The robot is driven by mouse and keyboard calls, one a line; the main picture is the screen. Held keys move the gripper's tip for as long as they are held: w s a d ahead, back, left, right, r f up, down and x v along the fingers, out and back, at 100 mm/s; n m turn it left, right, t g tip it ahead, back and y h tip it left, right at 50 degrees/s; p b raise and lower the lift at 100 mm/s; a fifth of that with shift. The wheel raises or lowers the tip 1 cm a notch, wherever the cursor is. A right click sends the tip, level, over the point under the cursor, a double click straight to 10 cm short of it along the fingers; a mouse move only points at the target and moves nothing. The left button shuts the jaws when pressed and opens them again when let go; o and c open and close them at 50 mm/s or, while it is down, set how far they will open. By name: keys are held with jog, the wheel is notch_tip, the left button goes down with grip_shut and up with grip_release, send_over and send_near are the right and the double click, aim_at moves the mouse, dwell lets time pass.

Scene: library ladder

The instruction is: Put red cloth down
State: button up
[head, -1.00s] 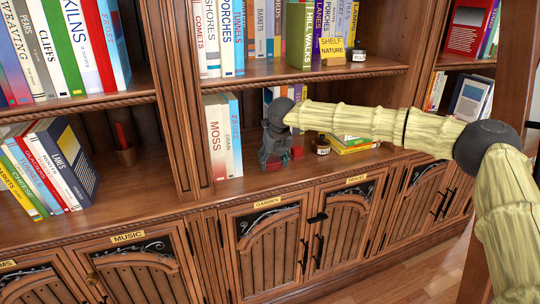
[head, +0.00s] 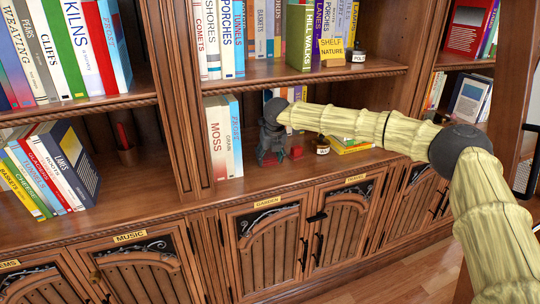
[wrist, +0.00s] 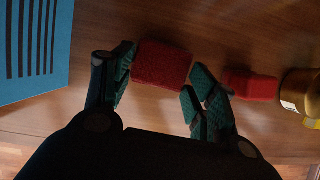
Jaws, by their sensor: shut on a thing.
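The red cloth (wrist: 162,65) is a small folded block between the fingers of my gripper (wrist: 158,85) in the wrist view, just above or on the wooden shelf board; I cannot tell which. The left finger touches its left edge and the right finger is at its lower right corner. In the head view my gripper (head: 268,155) is low in the middle shelf bay, right of the upright books, and mostly hides the cloth.
A second red item (wrist: 250,85) lies right of my gripper, beside a jar with a gold lid (wrist: 300,90). A blue book (wrist: 35,50) stands close on the left. In the head view, upright books (head: 222,137) are left and flat books (head: 348,145) right.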

jog(key=o, duration=0.9)
jog(key=shift+f+b, duration=0.35)
jog(key=shift+b, duration=0.3)
jog(key=v, duration=0.3)
jog(key=shift+w, duration=0.2)
jog(key=s+d+b, duration=0.1)
jog(key=s+d, duration=0.2)
jog(key=s, duration=0.9)
jog(key=shift+d+r, duration=0.15)
jog(key=shift+d, duration=0.05)
